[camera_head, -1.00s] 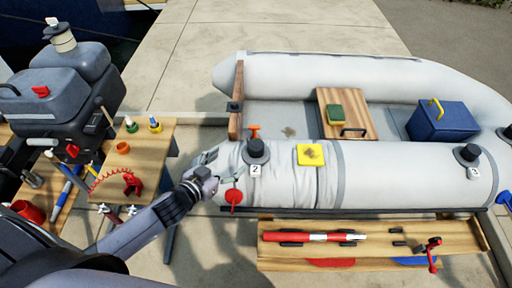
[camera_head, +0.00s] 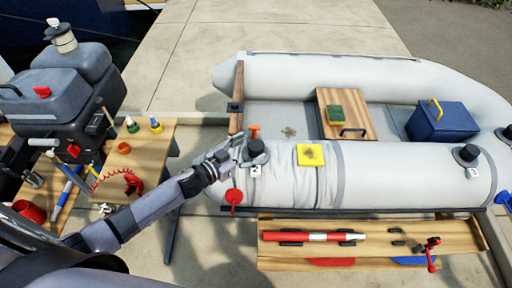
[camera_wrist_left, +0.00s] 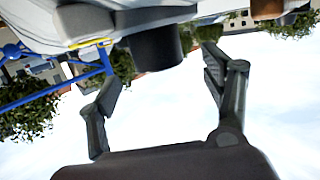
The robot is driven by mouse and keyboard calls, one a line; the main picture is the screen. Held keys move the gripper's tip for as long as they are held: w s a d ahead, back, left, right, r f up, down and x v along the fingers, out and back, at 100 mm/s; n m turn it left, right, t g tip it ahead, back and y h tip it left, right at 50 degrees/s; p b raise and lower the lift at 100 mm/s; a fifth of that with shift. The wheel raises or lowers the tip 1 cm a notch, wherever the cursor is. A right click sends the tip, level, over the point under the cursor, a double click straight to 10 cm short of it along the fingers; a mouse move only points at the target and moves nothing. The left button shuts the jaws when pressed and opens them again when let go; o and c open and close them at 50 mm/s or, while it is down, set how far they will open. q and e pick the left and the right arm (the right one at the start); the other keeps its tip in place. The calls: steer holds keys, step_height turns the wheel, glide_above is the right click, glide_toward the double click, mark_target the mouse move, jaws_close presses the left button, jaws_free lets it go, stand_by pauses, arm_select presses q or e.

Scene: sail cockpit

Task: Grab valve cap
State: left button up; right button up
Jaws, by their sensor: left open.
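A black valve cap (camera_head: 257,149) stands on the near grey tube of the inflatable boat (camera_head: 380,165), beside a white tag marked 2. A second black valve cap (camera_head: 467,154) stands at the right end of that tube, beside another tag. My left gripper (camera_head: 236,153) is open, just left of the first cap. In the left wrist view, the black cap (camera_wrist_left: 156,48) shows between and beyond the open fingers of my left gripper (camera_wrist_left: 160,82), and I cannot tell whether they touch it. My right gripper is in no view.
A red disc (camera_head: 233,197) hangs on the tube just below the gripper. An orange piece (camera_head: 254,131) and a yellow pad (camera_head: 310,155) are near the cap. A wooden bench (camera_head: 370,236) with a red-white cylinder lies in front; an outboard motor (camera_head: 60,90) stands left.

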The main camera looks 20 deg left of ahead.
mark_target(254, 146)
arm_select(q)
steer(key=x, duration=0.3)
steer(key=shift+w+d+f, duration=0.15)
steer(key=shift+w+f, duration=0.1)
steer(key=c, duration=1.2)
